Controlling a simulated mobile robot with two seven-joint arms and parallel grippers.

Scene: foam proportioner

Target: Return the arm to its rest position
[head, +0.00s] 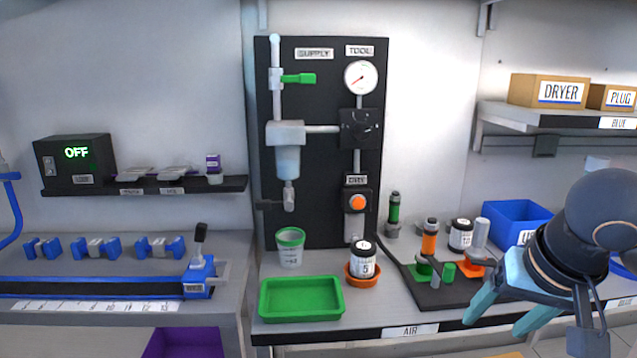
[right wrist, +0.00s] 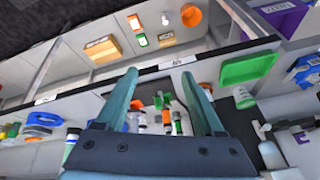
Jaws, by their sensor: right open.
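My right gripper (head: 503,302) is at the right of the head view, above the front right of the bench. Its two teal fingers are spread apart with nothing between them. The right wrist view also shows the open fingers (right wrist: 168,92), with the bench and small parts beyond them. My left gripper is not in the head view. A black mat (head: 440,297) lies on the bench beside my right gripper. It bears green and orange fittings (head: 429,240).
A green tray (head: 301,299), a measuring cup (head: 290,246) and a jar marked 5 (head: 363,262) stand left of the mat. A blue bin (head: 512,222) is behind my right arm. The supply panel (head: 330,75) rises at the back. A shelf (head: 545,116) with boxes overhangs the right side.

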